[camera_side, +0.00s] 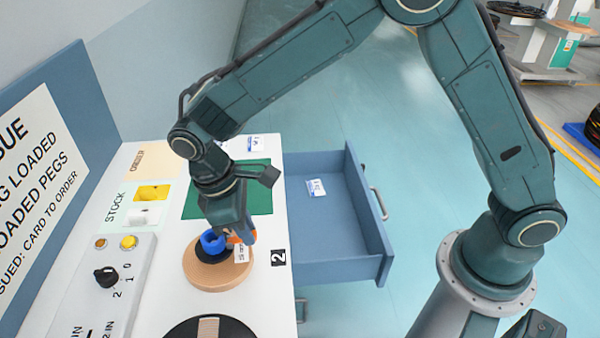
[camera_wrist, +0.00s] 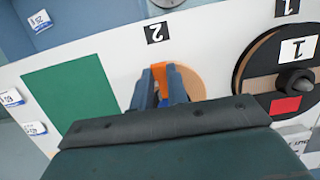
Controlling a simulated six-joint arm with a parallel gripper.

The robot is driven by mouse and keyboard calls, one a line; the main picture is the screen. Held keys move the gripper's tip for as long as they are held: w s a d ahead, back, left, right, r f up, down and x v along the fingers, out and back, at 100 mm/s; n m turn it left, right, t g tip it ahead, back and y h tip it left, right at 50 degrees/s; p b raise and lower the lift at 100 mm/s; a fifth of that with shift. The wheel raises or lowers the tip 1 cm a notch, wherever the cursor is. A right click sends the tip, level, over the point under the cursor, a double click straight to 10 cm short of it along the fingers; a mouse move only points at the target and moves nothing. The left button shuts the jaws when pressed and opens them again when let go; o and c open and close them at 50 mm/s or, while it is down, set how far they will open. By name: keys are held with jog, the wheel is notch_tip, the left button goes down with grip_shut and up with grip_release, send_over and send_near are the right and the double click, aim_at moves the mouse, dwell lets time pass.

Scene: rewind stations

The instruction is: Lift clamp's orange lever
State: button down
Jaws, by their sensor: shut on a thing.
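The clamp's orange lever (camera_side: 231,239) is at the round tan station with a black centre (camera_side: 215,275). A blue round part (camera_side: 212,242) stands at the middle of that station, beside the lever. My gripper (camera_side: 246,237) is down at the right side of the blue part, shut on the orange lever. In the wrist view the lever (camera_wrist: 160,73) shows between the two blue-grey fingers of my gripper (camera_wrist: 161,82). The lower part of the clamp is mostly hidden behind the fingers.
A green mat (camera_side: 258,190) lies behind the station, and an open blue drawer (camera_side: 335,225) juts out to the right. A switch panel (camera_side: 110,285) is at left. A second black disc station (camera_side: 205,328) is in front. In the wrist view, a disc labelled 1 (camera_wrist: 258,72) is at right.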

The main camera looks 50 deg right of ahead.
jog(key=shift+w+a+r+g+h, duration=0.15)
jog(key=shift+w+g+h, duration=0.1)
jog(key=shift+g+h, duration=0.2)
jog(key=shift+w+a+r+g+h, duration=0.1)
jog(key=shift+w+r+g+h, duration=0.1)
jog(key=shift+g+h, duration=0.25)
jog(key=shift+a+g+h, duration=0.25)
jog(key=shift+g+h, duration=0.15)
jog(key=c, duration=1.4)
grip_release()
jog(key=shift+o, duration=0.2)
jog(key=shift+d+t+y, duration=0.3)
jog(key=shift+d+t, duration=0.05)
jog(key=shift+t, duration=0.15)
jog(key=shift+s, duration=0.15)
jog(key=shift+s+f+t+y, duration=0.2)
jog(key=shift+t+y, duration=0.2)
jog(key=shift+y, duration=0.2)
jog(key=shift+s+d+f+t+y, duration=0.2)
jog(key=shift+s+f+t+y, duration=0.1)
jog(key=shift+t+y, duration=0.35)
jog(key=shift+s+d+f+t+y, duration=0.15)
jog(key=shift+d+f+t+y, duration=0.1)
jog(key=shift+t+y, duration=0.4)
